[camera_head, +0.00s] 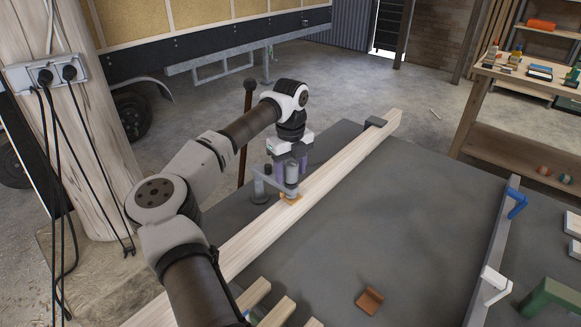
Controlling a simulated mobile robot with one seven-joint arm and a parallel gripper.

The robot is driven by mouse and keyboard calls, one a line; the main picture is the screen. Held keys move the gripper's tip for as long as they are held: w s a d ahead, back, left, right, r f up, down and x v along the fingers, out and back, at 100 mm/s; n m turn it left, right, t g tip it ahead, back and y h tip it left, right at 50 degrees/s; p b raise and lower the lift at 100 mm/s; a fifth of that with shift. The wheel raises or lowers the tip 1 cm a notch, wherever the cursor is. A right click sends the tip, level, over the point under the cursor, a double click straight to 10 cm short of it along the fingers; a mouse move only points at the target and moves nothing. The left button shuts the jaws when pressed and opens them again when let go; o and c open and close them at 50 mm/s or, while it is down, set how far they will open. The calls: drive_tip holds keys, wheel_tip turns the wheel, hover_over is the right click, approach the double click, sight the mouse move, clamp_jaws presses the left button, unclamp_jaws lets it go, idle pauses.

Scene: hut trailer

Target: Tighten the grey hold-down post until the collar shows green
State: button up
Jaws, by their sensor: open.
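The grey hold-down stands on the dark bench beside a long pale timber. Its upright (259,188) rises at the left, and an arm reaches right to a grey post (292,172) above the timber (335,165). An orange-brown pad (291,198) lies under the post on the timber. My gripper (291,168) points down over the post, with its purple fingers on either side of it. The fingers are open; whether either touches the post I cannot tell. No green shows on the hold-down, and a collar cannot be made out at this size.
A grey block (376,122) sits at the timber's far end. A brown piece (369,300) lies on the bench (400,220). Blue (517,203) and white (494,285) clamps stand along a grey rail at the right. Short timber pieces lie at the front.

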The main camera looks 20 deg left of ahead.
drive_tip(key=c, duration=1)
drive_tip(key=shift+o, duration=0.2)
drive_tip(key=shift+m, duration=0.4)
